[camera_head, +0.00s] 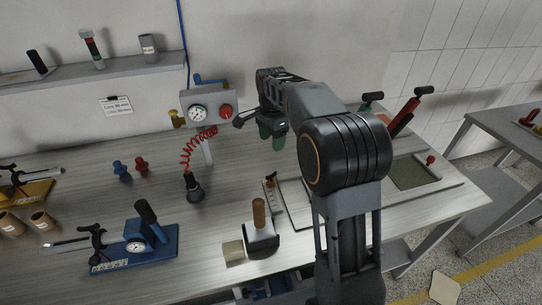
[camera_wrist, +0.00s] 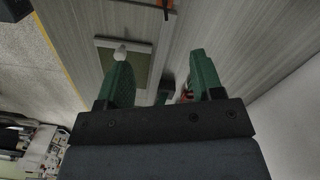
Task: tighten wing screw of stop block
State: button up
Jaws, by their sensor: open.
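In the head view a small dark block with an orange-red top (camera_head: 271,181) stands on a pale scale strip beside the flat board. It may be the stop block with its wing screw, but it is too small to tell.
The gauge box (camera_head: 208,110) with a red knob and coiled hose stands at the back. A red-handled lever (camera_head: 405,115) rises at right, by an olive panel (camera_head: 411,172).

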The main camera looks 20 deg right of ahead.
aim_at(271, 175)
jog(key=shift+o, duration=0.7)
jog(key=shift+s+r+n+p, duration=0.15)
jog(key=shift+r+n+p, duration=0.75)
jog(key=shift+n+p, duration=0.15)
jog(key=shift+o, duration=0.4)
jog(key=n+p, duration=0.1)
jog(key=n, duration=0.1)
jog(key=f+n+p, duration=0.1)
jog(key=n, duration=0.2)
jog(key=f+n, duration=0.3)
jog(key=f, duration=0.2)
jog(key=f+n+p, duration=0.1)
jog(key=f+n, duration=0.3)
jog(key=f, duration=0.1)
jog(key=f+n+p, duration=0.1)
jog(key=f+n, duration=0.2)
jog(key=f, duration=0.3)
jog(key=shift+w+n, duration=0.3)
jog(key=shift+n, duration=0.05)
jog(key=shift+a, duration=0.1)
